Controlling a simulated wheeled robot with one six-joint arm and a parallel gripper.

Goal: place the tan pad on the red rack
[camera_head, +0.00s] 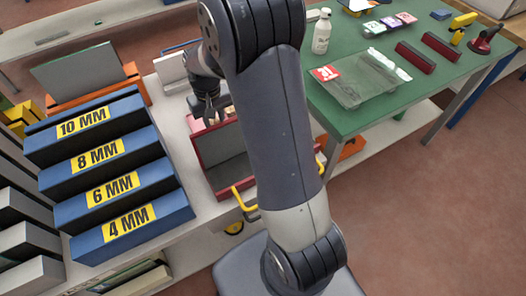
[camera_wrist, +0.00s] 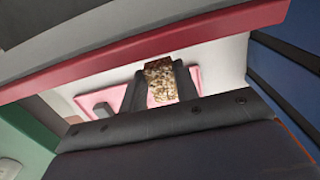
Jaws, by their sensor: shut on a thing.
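The tan pad (camera_wrist: 160,80) is a small speckled brown block. It sits between the two fingers of my gripper (camera_wrist: 158,88), which is shut on it. In the head view my gripper (camera_head: 210,106) points down just behind the red rack (camera_head: 197,146), and the pad is too small to make out there. The red rack has a red frame around a grey panel and stands on the pale bench. Its red edge (camera_wrist: 215,36) crosses the wrist view beyond the fingers. A pink piece (camera_wrist: 98,100) lies behind the fingers; I cannot tell whether the pad touches it.
Blue boxes (camera_head: 122,182) labelled by thickness stand left of the rack. An orange rack (camera_head: 90,93) with a glass sheet is behind them. Yellow handles (camera_head: 243,198) stick out at the rack's front. The green table (camera_head: 345,118) at right holds a bottle (camera_head: 321,32) and several small items.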

